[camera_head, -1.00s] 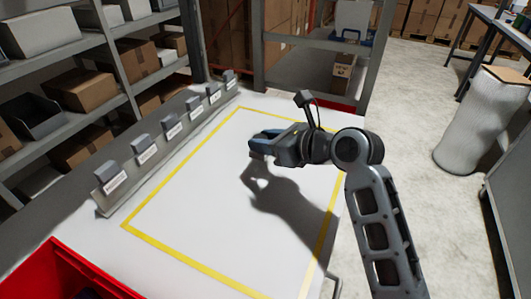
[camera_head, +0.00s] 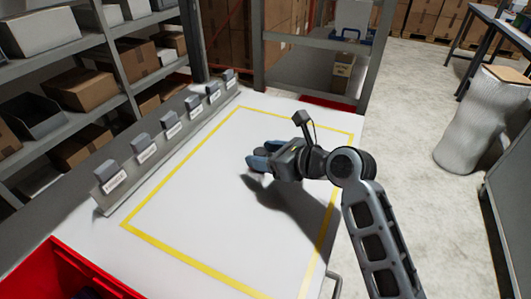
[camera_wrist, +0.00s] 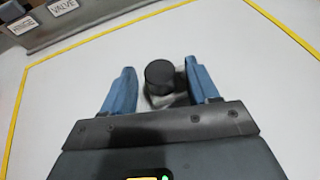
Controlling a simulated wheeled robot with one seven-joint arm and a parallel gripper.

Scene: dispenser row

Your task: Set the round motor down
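The round motor (camera_wrist: 160,74) shows in the wrist view as a short black cylinder with a paler grey part below it. It is over the white table top inside the yellow outline, and its base is partly hidden by my gripper. My gripper (camera_wrist: 159,68) has its two blue fingers spread on either side of the motor, with a visible gap at the left finger and a smaller one at the right. In the head view my gripper (camera_head: 260,155) is low over the table, and the motor is not clearly visible there.
A row of labelled dispensers (camera_head: 172,124) runs along the table's left edge. A yellow outline (camera_head: 178,255) marks the white table top (camera_head: 185,205), which is otherwise bare. A red bin (camera_head: 60,272) stands at the lower left. Shelves with boxes (camera_head: 80,90) stand farther left.

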